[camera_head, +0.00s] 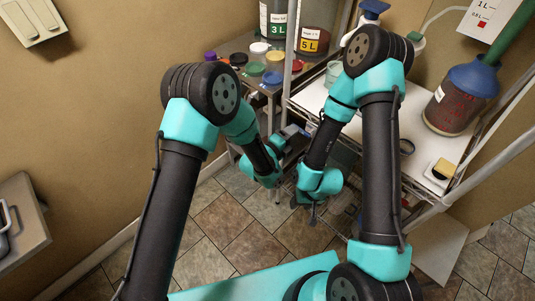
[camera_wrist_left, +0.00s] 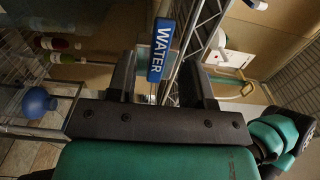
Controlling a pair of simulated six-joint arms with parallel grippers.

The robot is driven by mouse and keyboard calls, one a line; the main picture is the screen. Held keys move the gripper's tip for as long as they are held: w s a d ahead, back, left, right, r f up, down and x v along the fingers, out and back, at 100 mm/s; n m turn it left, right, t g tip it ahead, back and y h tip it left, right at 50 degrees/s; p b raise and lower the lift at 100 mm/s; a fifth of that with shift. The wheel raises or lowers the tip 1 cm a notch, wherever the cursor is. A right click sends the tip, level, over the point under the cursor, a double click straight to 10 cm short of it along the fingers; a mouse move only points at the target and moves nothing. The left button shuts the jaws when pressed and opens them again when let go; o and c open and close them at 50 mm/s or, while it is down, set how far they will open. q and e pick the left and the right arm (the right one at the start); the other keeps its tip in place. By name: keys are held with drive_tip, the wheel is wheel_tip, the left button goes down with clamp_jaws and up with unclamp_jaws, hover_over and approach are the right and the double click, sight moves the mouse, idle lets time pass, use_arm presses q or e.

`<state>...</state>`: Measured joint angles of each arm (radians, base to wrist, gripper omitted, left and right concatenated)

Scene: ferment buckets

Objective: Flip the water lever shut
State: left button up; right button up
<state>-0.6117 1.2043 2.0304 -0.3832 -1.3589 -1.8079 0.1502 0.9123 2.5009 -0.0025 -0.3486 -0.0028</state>
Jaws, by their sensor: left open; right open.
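A blue piece lettered WATER (camera_wrist_left: 160,45) shows upright in the left wrist view, in front of a pale panel. It appears between and just beyond the fingers of my left gripper (camera_wrist_left: 157,66). Those fingers are apart, and I see no contact with it. I cannot tell whether this piece is the lever's handle or its label. In the head view my left gripper (camera_head: 294,138) is low beside the shelving, and the lever cannot be made out there. My right gripper (camera_head: 314,212) points down below it, open, with nothing visible in it.
A metal rack post (camera_head: 289,65) stands close to both grippers. The white shelf (camera_head: 402,140) holds a large carboy (camera_head: 458,98) with a blue top. Coloured lids (camera_head: 272,77) and labelled buckets (camera_head: 313,38) stand on the back table. The tiled floor (camera_head: 245,250) is clear in front.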

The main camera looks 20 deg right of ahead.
use_arm(q)
drive_tip(key=v, duration=1.4)
drive_tip(key=a+f+n+g+y, duration=0.1)
drive_tip(key=a+f+n+y, duration=0.3)
drive_tip(key=a+f+n, duration=0.35)
drive_tip(key=a+f+n+g+y, duration=0.1)
drive_tip(key=a+f+n+y, duration=0.3)
drive_tip(key=a+n, duration=0.55)
drive_tip(key=s+a+f+n+g+y, duration=0.1)
drive_tip(key=s+a+f+n+g, duration=0.1)
drive_tip(key=s+a+n, duration=0.4)
drive_tip(key=s+a+f+n+g+y, duration=0.2)
drive_tip(key=s+a+n+g, duration=0.2)
drive_tip(key=a, duration=0.7)
drive_tip(key=s+n, duration=0.2)
drive_tip(key=n, duration=0.2)
drive_tip(key=shift+f+n+y, duration=0.3)
drive_tip(key=shift+f+n, duration=0.05)
drive_tip(key=shift+n, duration=0.05)
